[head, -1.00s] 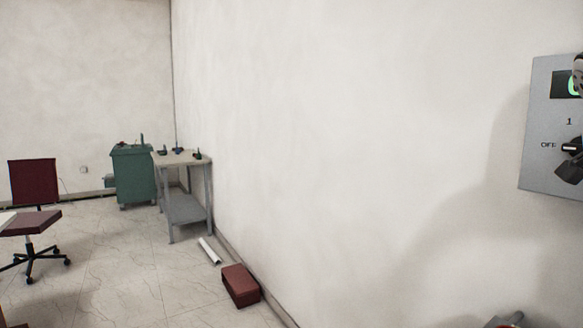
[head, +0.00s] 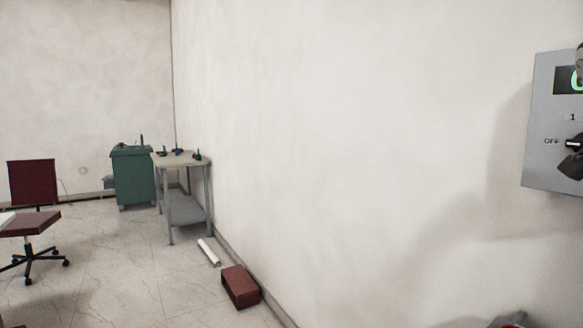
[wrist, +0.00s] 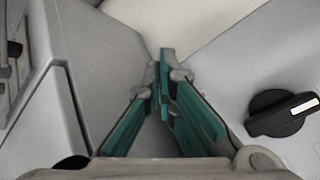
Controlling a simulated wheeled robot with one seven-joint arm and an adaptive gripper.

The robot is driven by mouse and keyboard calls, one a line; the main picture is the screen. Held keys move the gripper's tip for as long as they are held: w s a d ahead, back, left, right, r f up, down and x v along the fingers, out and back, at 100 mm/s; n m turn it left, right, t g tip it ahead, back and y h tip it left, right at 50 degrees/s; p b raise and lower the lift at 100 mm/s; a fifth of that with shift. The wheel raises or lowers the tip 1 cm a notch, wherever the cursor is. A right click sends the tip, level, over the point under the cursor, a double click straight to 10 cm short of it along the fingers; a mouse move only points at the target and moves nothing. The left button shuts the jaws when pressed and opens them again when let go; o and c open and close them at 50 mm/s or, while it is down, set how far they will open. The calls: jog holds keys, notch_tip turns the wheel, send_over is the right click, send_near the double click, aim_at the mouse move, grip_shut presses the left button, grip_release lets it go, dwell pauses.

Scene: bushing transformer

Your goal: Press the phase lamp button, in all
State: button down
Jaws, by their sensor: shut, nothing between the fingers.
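A grey control panel (head: 545,110) is on the wall at the right edge of the head view, cut off by the frame. It carries a dark display with a green character, the marks "1" and "OFF", and a black rotary knob. In the wrist view the knob (wrist: 283,114) has a white pointer and sits on a grey panel face to the right of my gripper. My gripper (wrist: 166,58) has teal fingers, closed together with nothing between them, apart from the knob. I cannot make out a phase lamp button in either view.
Grey box-like surfaces (wrist: 95,55) lie close on the left of the fingers in the wrist view. In the head view a workbench (head: 182,160), a green cabinet (head: 133,178), a chair (head: 33,185) and a red box (head: 240,287) stand far off. The wall between is bare.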

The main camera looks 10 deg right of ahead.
jog(key=shift+a, duration=0.1)
jog(key=shift+s+a+b, duration=0.3)
jog(key=shift+a+b, duration=0.05)
jog(key=shift+a, duration=0.4)
jog(key=shift+s+a+b, duration=0.35)
jog(key=shift+a+b, duration=0.05)
jog(key=shift+a, duration=0.3)
jog(key=shift+s+a+b, duration=0.3)
jog(key=shift+a+b, duration=0.05)
jog(key=shift+a, duration=0.4)
jog(key=shift+a, duration=0.1)
jog(key=a+f+n+t+y+p, duration=0.1)
jog(key=a+f+n+y+p, duration=0.15)
jog(key=a+n, duration=0.5)
jog(key=a+f+n+t+y+p, duration=0.1)
jog(key=a+f+n+y+p, duration=0.2)
jog(key=a, duration=0.8)
jog(key=s+a+f+n+y+p, duration=0.1)
jog(key=s+a+f+n+p, duration=0.1)
jog(key=s+a+f+n, duration=0.1)
jog(key=s+a+f+n+y+p, duration=0.2)
jog(key=s+a+n, duration=0.3)
jog(key=a+n, duration=0.3)
jog(key=shift+s+a+f, duration=0.25)
jog(key=shift+a+f, duration=0.45)
jog(key=shift+a, duration=0.15)
jog(key=shift+n, duration=0.25)
